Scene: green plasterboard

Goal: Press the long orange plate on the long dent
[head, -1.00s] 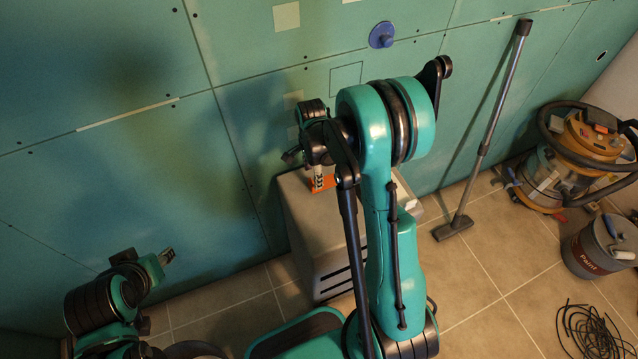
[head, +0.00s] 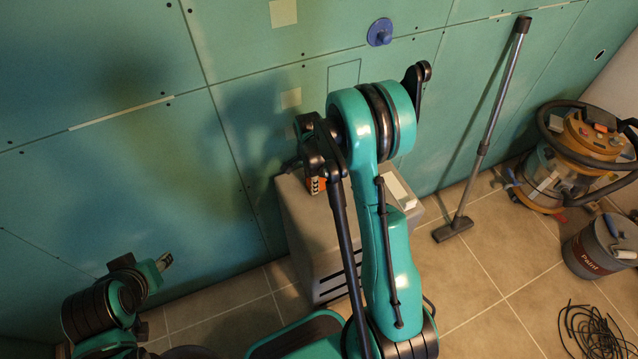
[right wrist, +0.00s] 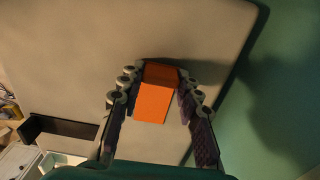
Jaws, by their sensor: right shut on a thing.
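The orange plate (right wrist: 153,103) is between the two fingers of my right gripper (right wrist: 158,78) in the right wrist view. The fingers are shut on it from both sides. Behind it is the top of a grey box; I cannot tell if the plate touches it. In the head view my right arm partly hides the plate and gripper (head: 315,185), above the box's left part. The green wall has a long narrow pale strip (head: 122,113) at the left; I cannot tell whether it is the dent. My left gripper (head: 164,262) is at the lower left, its jaw state unclear.
The grey box (head: 308,240) stands against the green wall. A blue round handle (head: 380,32) is on the wall. A vacuum wand (head: 490,120) leans there. A vacuum cleaner (head: 560,165), paint bucket (head: 600,247) and black cable coil (head: 597,332) are at the right.

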